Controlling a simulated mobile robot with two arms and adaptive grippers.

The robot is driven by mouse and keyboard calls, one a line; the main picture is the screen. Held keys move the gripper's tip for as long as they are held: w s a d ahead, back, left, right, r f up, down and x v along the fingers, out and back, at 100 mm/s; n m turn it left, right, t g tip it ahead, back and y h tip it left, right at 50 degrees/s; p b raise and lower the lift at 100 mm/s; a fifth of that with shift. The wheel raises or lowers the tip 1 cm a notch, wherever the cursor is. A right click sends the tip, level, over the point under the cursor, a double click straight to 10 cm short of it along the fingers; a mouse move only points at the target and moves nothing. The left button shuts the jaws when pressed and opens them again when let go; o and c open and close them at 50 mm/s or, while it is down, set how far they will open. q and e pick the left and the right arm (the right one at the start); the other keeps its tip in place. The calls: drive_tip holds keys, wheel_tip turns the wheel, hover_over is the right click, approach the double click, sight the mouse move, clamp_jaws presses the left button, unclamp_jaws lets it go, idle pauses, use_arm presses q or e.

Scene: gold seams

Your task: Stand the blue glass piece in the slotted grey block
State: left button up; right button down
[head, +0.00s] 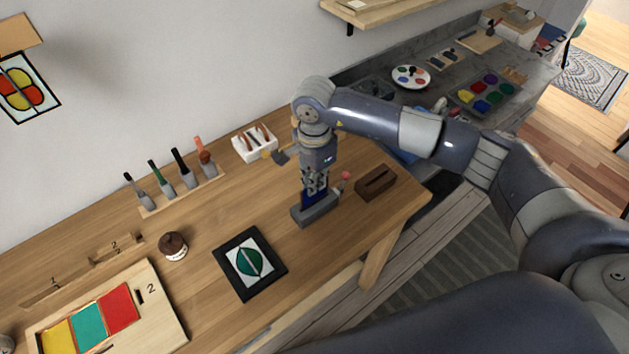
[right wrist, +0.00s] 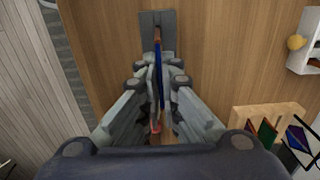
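The blue glass piece (head: 311,203) is upright, on edge, between the fingers of my right gripper (head: 314,186). The gripper points down and is shut on it. The slotted grey block (head: 322,214) lies on the wooden bench directly below. The glass's lower edge meets the top of the block; I cannot tell how deep it sits in the slot. In the right wrist view the blue glass (right wrist: 159,75) shows as a thin edge between the fingers, in line with the grey block (right wrist: 148,18). My left gripper is not in view.
A dark brown slotted block (head: 376,183) stands just right of the grey block. A black-framed green leaf panel (head: 262,284) lies to the left in front. A white holder (head: 246,153) and a rack of tools (head: 184,196) stand behind. The bench's front edge is close.

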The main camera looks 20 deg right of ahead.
sight(314, 200)
drive_tip(key=shift+b, duration=0.35)
idle(0.7)
drive_tip(key=shift+f+b, duration=0.6)
drive_tip(key=shift+b, duration=0.2)
idle(0.3)
drive_tip(key=shift+b, duration=0.35)
idle(0.7)
drive_tip(key=shift+f+b, duration=1.15)
drive_tip(key=shift+b, duration=0.05)
idle(0.4)
drive_tip(key=shift+b, duration=0.35)
drive_tip(key=shift+s, duration=0.1)
drive_tip(key=c, duration=1.7)
unclamp_jaws()
